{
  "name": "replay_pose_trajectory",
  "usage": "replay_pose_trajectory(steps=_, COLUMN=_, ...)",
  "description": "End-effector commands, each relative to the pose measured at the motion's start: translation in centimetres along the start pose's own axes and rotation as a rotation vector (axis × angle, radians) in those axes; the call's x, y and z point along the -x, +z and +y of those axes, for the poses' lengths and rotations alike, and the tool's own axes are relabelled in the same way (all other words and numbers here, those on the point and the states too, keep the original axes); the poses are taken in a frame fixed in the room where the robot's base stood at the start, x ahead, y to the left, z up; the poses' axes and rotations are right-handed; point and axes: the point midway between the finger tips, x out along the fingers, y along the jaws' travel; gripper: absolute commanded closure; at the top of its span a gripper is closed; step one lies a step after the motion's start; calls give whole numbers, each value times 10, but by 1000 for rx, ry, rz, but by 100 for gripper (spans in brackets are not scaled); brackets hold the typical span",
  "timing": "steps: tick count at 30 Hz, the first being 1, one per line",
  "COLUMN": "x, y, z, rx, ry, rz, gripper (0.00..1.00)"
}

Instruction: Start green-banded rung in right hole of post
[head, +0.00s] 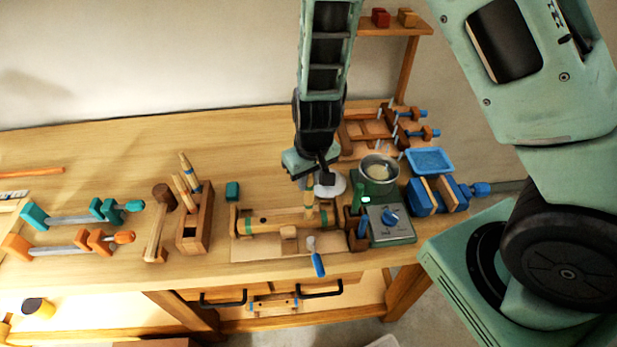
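My gripper (312,183) is above the right part of the post. It appears shut on the upright green-banded rung (309,211), whose upper part is partly hidden by the fingers. The rung's lower end meets the post's top near the right side. I cannot tell whether it is inside the right hole or only touching it.
A wooden rack (195,228) with rungs and a mallet (158,222) stand left of the post. A glue pot (379,170), a control box (390,223) and a blue clamp (437,195) crowd the right. A blue-handled brush (317,262) lies in front. The bench behind the rack is clear.

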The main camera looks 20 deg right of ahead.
Motion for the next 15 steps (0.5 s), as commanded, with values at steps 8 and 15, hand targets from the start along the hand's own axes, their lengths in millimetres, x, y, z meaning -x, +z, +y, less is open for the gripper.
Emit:
replay_pose_trajectory(steps=8, x=0, y=0, z=0, rx=1, ry=0, rz=0, gripper=55)
replay_pose_trajectory(steps=15, x=9, y=-1, z=-1, rx=3, ry=0, rz=2, gripper=55)
